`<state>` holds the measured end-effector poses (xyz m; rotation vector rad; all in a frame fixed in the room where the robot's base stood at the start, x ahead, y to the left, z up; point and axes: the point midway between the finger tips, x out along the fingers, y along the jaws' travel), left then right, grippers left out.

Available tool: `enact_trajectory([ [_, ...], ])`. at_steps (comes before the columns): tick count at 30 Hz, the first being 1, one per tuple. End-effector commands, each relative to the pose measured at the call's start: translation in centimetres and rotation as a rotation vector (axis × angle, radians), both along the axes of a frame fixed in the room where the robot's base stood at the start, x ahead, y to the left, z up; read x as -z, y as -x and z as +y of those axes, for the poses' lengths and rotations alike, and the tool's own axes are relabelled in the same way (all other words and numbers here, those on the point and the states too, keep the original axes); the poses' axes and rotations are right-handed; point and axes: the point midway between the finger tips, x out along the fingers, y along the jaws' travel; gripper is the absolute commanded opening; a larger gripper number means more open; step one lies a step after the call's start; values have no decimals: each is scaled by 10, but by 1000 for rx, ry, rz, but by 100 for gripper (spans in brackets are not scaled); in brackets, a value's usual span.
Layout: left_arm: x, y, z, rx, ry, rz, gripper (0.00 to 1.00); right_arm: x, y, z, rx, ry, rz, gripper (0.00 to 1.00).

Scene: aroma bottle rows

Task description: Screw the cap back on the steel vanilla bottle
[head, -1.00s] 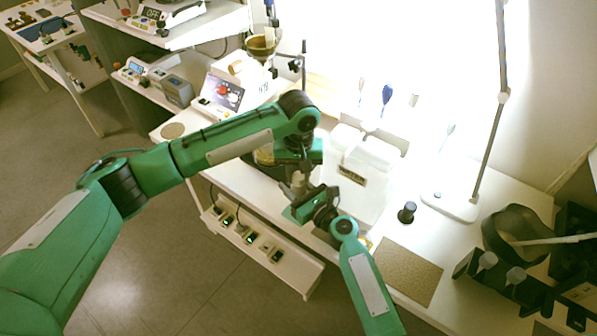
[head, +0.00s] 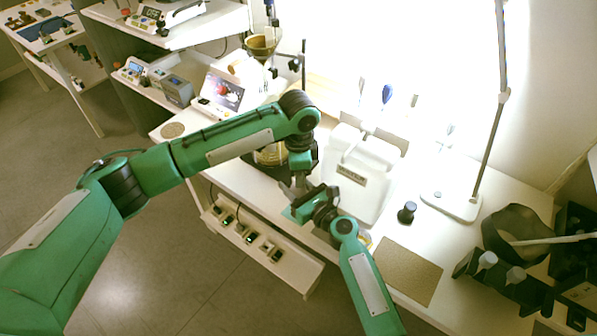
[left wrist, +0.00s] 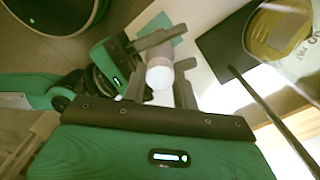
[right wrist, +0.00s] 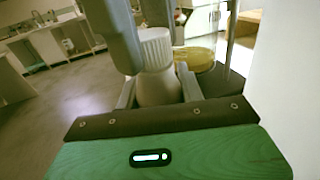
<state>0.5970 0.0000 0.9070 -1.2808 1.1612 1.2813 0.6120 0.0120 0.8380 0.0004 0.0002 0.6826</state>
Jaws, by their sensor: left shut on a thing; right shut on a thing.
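The vanilla bottle (right wrist: 158,88) is a pale beige-grey body between the fingers of my right gripper (right wrist: 158,92), which is shut on it. A white ribbed cap (right wrist: 154,48) sits at the top of the bottle; I cannot tell how tightly. My left gripper (left wrist: 158,92) reaches from above and is shut on the cap, its grey fingers on either side. In the head view the two grippers meet in front of the bench and largely hide the bottle.
The white bench (head: 225,160) carries a white appliance (head: 360,180), a small black knob-like object (head: 407,212) and a brown mat (head: 408,272). A glass vessel (head: 268,155) stands close behind my left gripper. A lower shelf (head: 290,270) with sockets juts out below.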

Motion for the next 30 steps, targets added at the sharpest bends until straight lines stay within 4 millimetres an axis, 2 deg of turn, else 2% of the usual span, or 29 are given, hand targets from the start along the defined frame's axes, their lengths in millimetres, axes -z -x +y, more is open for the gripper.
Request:
enact_trajectory([
  [1, 0, 0, 1, -2, -1, 0, 2, 0, 0, 0, 1, 0, 0, 0],
  [2, 0, 0, 1, -2, -1, 0, 31, 0, 0, 0, 1, 0, 0, 0],
  [5, 0, 0, 1, -3, -1, 0, 50, 0, 0, 0, 1, 0, 0, 0],
  [6, 0, 0, 0, -4, 0, 0, 54, 0, 0, 0, 1, 0, 0, 0],
  [14, -1, 0, 0, -4, 0, 0, 54, 0, 0, 0, 1, 0, 0, 0],
  [17, -6, -1, 0, -4, 1, -2, 54, 0, 0, 0, 1, 0, 0, 0],
  [20, -20, -1, 0, -4, 2, -3, 54, 0, 0, 0, 0, 0, 0, 0],
  [30, -90, -1, 0, -4, 0, -2, 54, 0, 0, 0, 0, 0, 0, 0],
])
